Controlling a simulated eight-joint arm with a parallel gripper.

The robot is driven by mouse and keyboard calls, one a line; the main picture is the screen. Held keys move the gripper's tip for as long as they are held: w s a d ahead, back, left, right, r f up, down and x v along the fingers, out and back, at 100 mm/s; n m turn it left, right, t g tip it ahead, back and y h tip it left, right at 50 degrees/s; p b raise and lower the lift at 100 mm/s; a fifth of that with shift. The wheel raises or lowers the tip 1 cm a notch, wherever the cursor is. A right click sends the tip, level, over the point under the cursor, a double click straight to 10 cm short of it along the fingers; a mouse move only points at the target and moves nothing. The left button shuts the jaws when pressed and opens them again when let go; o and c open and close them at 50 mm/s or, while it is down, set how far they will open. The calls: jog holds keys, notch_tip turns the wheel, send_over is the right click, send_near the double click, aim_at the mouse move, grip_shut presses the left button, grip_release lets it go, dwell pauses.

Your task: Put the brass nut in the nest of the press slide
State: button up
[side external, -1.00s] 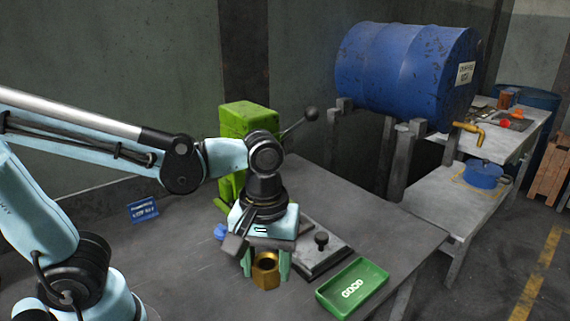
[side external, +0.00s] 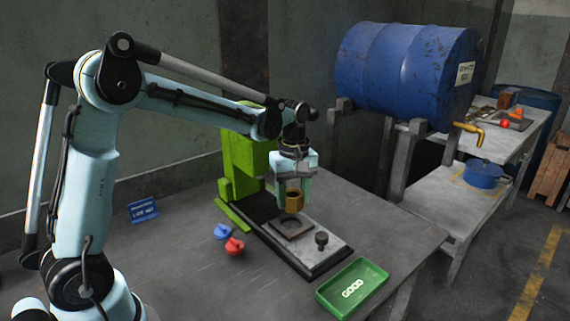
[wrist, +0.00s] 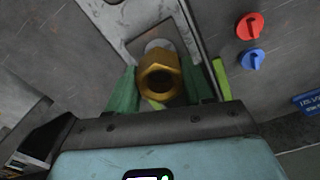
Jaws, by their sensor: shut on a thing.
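The brass nut (side external: 294,201) is a hexagonal ring held between the fingers of my gripper (side external: 291,194), above the press slide. In the wrist view the nut (wrist: 160,77) sits between the two green fingers (wrist: 159,90), its bore facing the camera. In the wrist view the nut partly hides the nest.
The green press (side external: 247,160) stands behind my gripper. Red (side external: 235,246) and blue (side external: 222,231) knob-like pieces lie left of the slide. A green GOOD tray (side external: 352,285) lies right of it. A blue sign (side external: 143,210) stands farther left. Bare bench lies at front left.

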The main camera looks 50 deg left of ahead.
jog(key=shift+w+a+f, duration=0.3)
jog(key=shift+a, duration=0.2)
jog(key=shift+f, duration=1.9)
jog(key=shift+f, duration=0.85)
jog(key=o, duration=1.5)
jog(key=shift+r, duration=5)
